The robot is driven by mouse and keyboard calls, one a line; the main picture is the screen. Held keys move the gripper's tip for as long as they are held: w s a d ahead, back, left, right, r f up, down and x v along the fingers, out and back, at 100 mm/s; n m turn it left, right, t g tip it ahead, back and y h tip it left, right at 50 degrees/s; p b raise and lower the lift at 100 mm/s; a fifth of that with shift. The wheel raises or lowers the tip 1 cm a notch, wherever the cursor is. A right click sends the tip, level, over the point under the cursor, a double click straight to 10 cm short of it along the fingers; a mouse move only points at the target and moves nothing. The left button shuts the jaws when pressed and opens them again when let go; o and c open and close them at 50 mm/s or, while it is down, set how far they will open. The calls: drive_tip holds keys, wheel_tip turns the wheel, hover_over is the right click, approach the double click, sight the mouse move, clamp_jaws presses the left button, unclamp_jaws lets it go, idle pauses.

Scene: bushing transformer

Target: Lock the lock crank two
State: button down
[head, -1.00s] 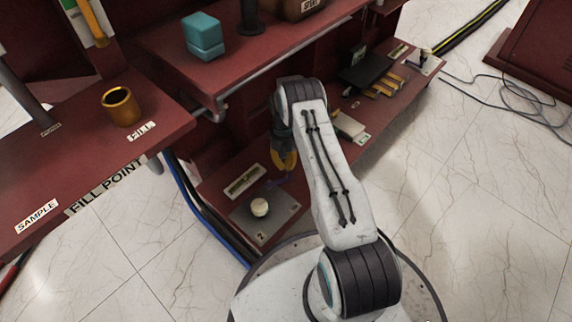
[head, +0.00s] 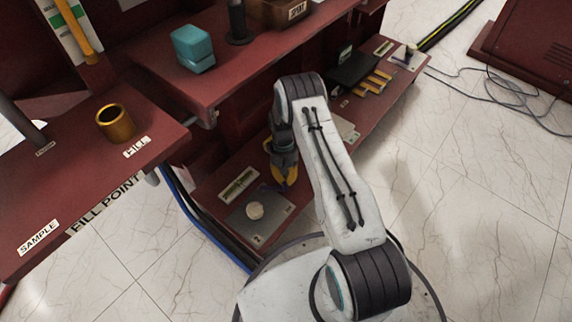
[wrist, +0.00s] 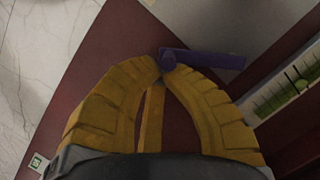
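Lock crank two shows as a purple lever (wrist: 212,59) in the wrist view, with a rounded end at its left and a bar reaching right. My gripper (wrist: 166,70) has its two yellow fingers drawn together, with the tips on either side of that rounded end. They look closed on it, though the exact contact is small to see. In the head view my gripper (head: 286,184) is low at the lower shelf, just above and right of a grey plate (head: 240,226) marked 2. The plate bears a pale round knob (head: 255,210). The lever is hidden behind my fingers there.
A framed green-and-white gauge (head: 238,184) lies beside the plate, and also shows in the wrist view (wrist: 290,88). Blue hoses (head: 190,200) run at the left. The upper red shelf holds a teal block (head: 193,48). Yellow-handled items (head: 374,83) lie farther along the lower shelf.

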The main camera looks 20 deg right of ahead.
drive_tip(key=shift+s+a, duration=0.25)
drive_tip(key=shift+s, duration=0.35)
drive_tip(key=shift+s+a, duration=0.2)
drive_tip(key=shift+s, duration=0.4)
drive_tip(key=shift+w+f, duration=0.1)
drive_tip(key=shift+w, duration=0.15)
drive_tip(key=shift+w+a+b, duration=0.3)
drive_tip(key=shift+w+b, duration=0.15)
drive_tip(key=shift+b, duration=0.45)
drive_tip(key=v, duration=0.7)
drive_tip(key=shift+r, duration=0.35)
drive_tip(key=shift+w, duration=0.1)
